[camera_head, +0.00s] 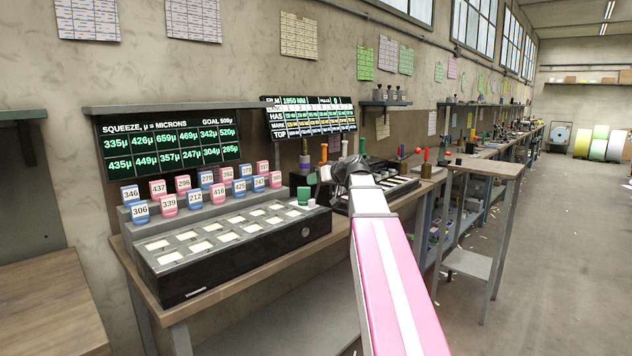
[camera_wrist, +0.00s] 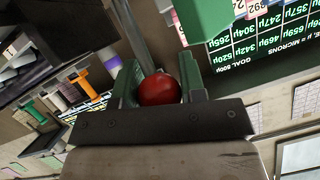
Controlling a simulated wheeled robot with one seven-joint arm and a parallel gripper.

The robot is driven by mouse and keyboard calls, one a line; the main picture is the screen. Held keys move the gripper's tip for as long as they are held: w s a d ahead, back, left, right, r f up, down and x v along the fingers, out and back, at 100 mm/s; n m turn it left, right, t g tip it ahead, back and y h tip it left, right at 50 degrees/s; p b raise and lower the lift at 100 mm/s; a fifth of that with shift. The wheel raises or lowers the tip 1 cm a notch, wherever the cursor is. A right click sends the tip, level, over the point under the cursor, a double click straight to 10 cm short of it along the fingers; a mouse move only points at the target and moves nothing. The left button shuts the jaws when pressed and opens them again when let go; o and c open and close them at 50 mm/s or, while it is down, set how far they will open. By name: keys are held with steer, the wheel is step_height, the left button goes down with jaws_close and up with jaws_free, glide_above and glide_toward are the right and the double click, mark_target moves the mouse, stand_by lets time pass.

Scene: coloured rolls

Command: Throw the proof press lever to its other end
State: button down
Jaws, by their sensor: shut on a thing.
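A red ball knob (camera_wrist: 158,88) sits between the two green fingers of my gripper (camera_wrist: 159,82) in the wrist view. My gripper is shut on this knob. A grey metal rod (camera_wrist: 134,32), apparently the lever's shaft, runs away from behind the knob. A green block (camera_wrist: 205,18) shows close by at the top of the wrist view. In the head view my gripper (camera_head: 340,176) is over the bench, at the end of my pink and white arm. The knob cannot be made out there, and the press is mostly hidden behind the gripper and arm.
A black tray bench unit (camera_head: 235,250) with numbered red and blue blocks stands left of my gripper. Coloured-handled tools (camera_head: 323,152) stand close behind. A display board (camera_head: 165,142) hangs on the wall. A grey side stand (camera_head: 487,168) is at the right; open floor lies beyond it.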

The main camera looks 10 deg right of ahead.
steer(key=c, duration=0.7)
jaws_free()
steer(key=v, duration=1)
steer(key=shift+s+d, duration=0.25)
steer(key=shift+s, duration=0.1)
